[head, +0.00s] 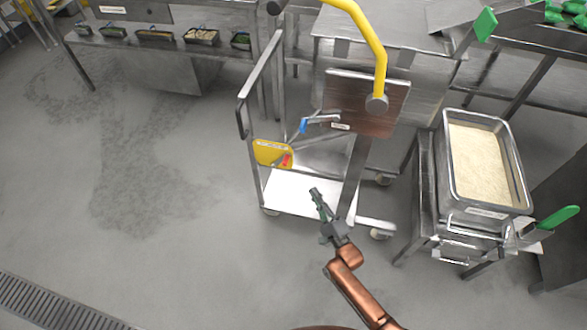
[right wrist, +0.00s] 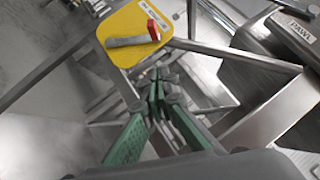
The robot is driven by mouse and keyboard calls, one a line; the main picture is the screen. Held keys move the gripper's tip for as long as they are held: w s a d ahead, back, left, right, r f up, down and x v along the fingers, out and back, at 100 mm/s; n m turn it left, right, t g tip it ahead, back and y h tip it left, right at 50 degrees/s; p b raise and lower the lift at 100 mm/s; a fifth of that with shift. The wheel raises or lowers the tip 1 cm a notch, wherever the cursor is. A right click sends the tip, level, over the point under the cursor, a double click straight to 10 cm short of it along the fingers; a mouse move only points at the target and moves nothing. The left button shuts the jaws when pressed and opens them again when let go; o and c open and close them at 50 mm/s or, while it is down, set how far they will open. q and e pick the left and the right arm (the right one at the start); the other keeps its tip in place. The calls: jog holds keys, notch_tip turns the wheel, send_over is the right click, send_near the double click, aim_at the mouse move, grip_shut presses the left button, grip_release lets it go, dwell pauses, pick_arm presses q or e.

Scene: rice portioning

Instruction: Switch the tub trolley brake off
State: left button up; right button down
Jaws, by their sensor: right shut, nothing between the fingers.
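The tub trolley (head: 310,190) is a metal frame with a pale lower deck, standing in the middle of the head view. On its left side is a yellow plate (head: 268,152) carrying the brake lever (head: 286,160) with a red end. In the right wrist view the yellow plate (right wrist: 128,35) shows at the top, and the grey lever with its red tip (right wrist: 153,30) lies across it. My right gripper (head: 316,194) is shut and empty over the deck, below and right of the plate, apart from the lever. My left gripper is out of view.
A brown panel (head: 365,105) with a blue-tipped lever (head: 303,126) and a yellow bar (head: 372,40) rise above the trolley. A tub of rice (head: 485,165) stands on a metal stand at right. Open floor (head: 150,220) lies to the left.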

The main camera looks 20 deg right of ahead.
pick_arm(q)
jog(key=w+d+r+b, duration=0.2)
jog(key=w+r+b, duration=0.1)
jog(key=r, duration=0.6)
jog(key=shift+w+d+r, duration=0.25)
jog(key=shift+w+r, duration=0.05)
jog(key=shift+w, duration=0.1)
pick_arm(e)
jog(key=a+x, duration=0.2)
jog(key=x, duration=1)
jog(key=shift+s+a+r, duration=0.2)
jog(key=shift+a+r, duration=0.15)
jog(key=shift+a, duration=0.05)
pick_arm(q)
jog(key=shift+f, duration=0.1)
pick_arm(e)
jog(key=shift+r, duration=0.1)
